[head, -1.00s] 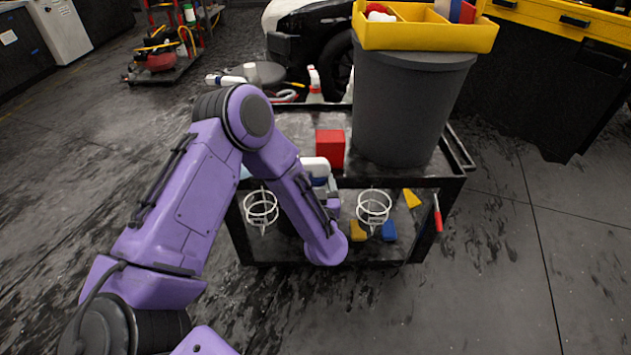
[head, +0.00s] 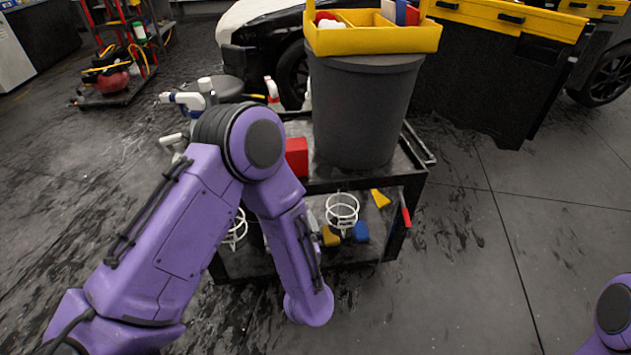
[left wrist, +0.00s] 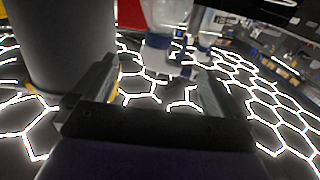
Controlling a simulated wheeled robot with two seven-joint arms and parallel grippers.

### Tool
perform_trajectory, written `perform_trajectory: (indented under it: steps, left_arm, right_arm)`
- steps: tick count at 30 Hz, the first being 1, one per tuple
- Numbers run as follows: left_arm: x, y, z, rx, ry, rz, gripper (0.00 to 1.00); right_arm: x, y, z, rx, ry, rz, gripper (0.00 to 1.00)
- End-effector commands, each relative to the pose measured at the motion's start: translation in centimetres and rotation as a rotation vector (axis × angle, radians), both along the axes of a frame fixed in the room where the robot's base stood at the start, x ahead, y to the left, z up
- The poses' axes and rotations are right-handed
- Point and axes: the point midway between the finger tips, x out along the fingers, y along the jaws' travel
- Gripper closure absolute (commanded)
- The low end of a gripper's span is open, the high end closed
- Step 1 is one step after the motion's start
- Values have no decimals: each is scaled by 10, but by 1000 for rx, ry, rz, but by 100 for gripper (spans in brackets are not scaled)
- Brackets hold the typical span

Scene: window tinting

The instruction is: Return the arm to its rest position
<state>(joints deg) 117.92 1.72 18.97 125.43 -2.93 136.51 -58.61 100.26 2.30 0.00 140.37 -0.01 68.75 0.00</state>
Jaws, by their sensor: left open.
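My left arm (head: 180,240), purple, comes in from the left in the head view and bends in front of the cart. Its gripper is hidden in that view. In the left wrist view the left gripper (left wrist: 157,82) has its two fingers apart, with nothing held between them. Clear bottles (left wrist: 165,52) stand beyond the fingertips, and a grey bin (left wrist: 62,45) is close on the left. A purple part of my right arm (head: 613,312) shows at the right edge of the head view; its gripper is out of view.
The black cart (head: 330,270) carries the grey bin (head: 360,105), a red box (head: 297,157) and spray bottles (head: 187,102). A yellow tray (head: 372,40) sits on the bin. White ring holders (head: 342,210) hang on the cart's near side. Floor is clear to the right.

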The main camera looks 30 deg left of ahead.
Motion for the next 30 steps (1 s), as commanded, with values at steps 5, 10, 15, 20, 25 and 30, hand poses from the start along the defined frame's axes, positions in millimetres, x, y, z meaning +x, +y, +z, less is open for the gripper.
perform_trajectory:
  steps: [5,10,15,20,25,30]
  left_arm:
    - [0,-1,0,-13,-10,-2,0]
    - [9,-24,-34,-237,47,-185,0]
    - [-83,-19,-114,-575,507,-247,0]
    - [-194,10,-137,-691,855,-113,0]
    - [-243,32,-131,-666,971,-46,0]
    - [-247,32,-133,-666,979,-44,0]
  right_arm:
    - [0,0,0,0,0,0,100]
    - [0,0,1,0,0,0,100]
    - [0,0,40,0,0,0,100]
    - [0,0,69,0,0,0,100]
    - [0,0,86,0,0,0,100]
    - [0,0,86,0,0,0,100]
